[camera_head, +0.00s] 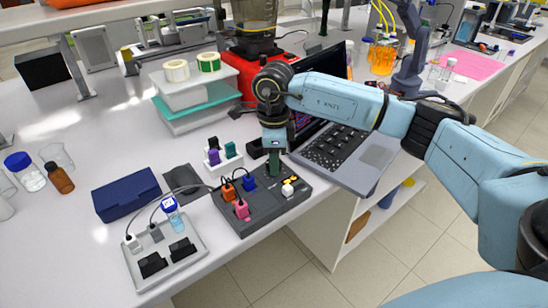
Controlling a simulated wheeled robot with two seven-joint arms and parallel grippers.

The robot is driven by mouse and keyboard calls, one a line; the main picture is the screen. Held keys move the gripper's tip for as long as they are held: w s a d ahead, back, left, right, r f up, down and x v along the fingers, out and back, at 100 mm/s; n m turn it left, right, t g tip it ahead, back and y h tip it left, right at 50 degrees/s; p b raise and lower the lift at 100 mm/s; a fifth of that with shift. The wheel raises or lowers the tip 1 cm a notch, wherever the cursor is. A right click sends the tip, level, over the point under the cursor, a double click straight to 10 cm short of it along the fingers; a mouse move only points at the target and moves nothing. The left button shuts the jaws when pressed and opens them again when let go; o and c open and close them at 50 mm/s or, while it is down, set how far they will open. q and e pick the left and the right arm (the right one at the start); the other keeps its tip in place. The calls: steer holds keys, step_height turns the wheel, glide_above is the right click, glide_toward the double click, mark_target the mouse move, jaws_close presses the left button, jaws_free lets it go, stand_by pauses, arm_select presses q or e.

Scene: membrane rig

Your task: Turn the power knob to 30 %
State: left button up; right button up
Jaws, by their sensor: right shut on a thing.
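A dark grey control box (262,212) lies near the table's front edge. It carries an orange plug (228,194), a blue plug (249,183), a pink plug (241,210) and a small white and yellow knob-like part (288,188). My right gripper (274,153) points down over the box's back part and is shut on a dark green upright piece (274,168). The jaws hide its top, and I cannot tell whether it is the power knob. No scale or percentage can be read. My left gripper is not in view.
A laptop (350,155) stands open right behind the box, close to my right arm. A white rack (224,164) with coloured plugs stands behind left. A grey tray (165,255) and a blue case (126,195) lie left. The table edge is just in front.

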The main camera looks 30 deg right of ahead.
steer(key=shift+r, duration=0.1)
steer(key=o, duration=1)
step_height(320, 180, up, 13)
steer(key=shift+r+p, duration=0.2)
steer(key=shift+p, duration=0.1)
